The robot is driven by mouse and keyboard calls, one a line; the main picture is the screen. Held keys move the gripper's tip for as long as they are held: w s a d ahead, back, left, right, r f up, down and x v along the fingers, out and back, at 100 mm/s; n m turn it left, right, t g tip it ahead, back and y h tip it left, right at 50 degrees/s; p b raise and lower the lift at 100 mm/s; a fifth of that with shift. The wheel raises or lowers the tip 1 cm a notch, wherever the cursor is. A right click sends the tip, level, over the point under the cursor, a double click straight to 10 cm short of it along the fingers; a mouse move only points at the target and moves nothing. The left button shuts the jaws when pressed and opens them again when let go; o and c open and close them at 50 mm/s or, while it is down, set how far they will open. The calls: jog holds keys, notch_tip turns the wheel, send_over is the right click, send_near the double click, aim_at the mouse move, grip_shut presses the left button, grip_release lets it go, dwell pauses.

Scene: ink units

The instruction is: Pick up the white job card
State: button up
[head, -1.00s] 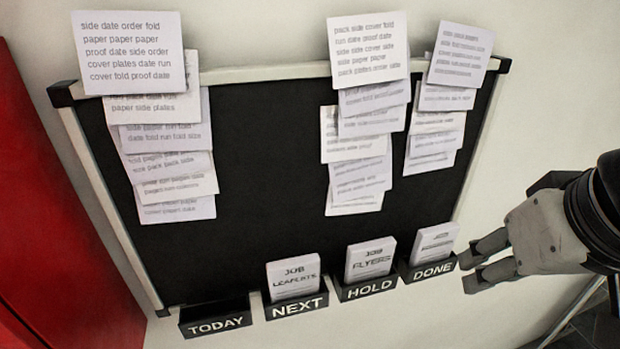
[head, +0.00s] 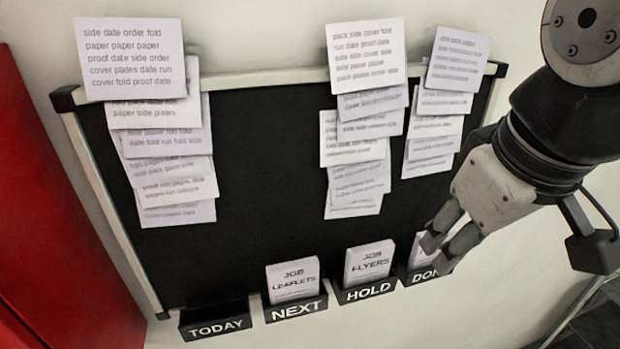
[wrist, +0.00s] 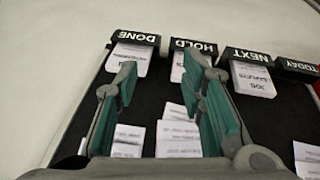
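Several white job cards stand in the labelled pockets at the board's foot. The NEXT pocket holds the "JOB LEAFLETS" card (head: 293,279), and the HOLD pocket holds the "JOB FLYERS" card (head: 370,262). The DONE pocket's card (head: 416,250) is partly hidden behind my gripper (head: 440,251). In the wrist view, which is upside down, my gripper (wrist: 163,75) is open and empty. Its left finger overlaps the DONE card (wrist: 131,58) and its right finger is near the HOLD card (wrist: 179,66). I cannot tell whether it touches either card.
The TODAY pocket (head: 215,321) shows no card. A black board (head: 262,170) with a pale frame carries columns of overlapping white printed sheets (head: 366,55) above the pockets. A red panel (head: 50,220) stands at the left. The board's middle is bare.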

jog(key=w+a+r+n+g, duration=0.1)
jog(key=w+a+n, duration=0.1)
jog(key=a+n, duration=0.25)
jog(key=w+a+r+n+g, duration=0.1)
jog(key=w+a+r+n, duration=0.1)
jog(key=a+n, duration=0.3)
jog(key=n+g+h, duration=0.2)
jog(key=n, duration=0.6)
send_near(291, 264)
jog(key=shift+m, duration=0.25)
jog(key=f, duration=0.3)
jog(key=d+f+p, duration=0.1)
jog(key=f, duration=0.3)
jog(key=d+f+p, duration=0.1)
jog(key=f, duration=0.3)
jog(key=shift+w, duration=0.1)
grip_shut()
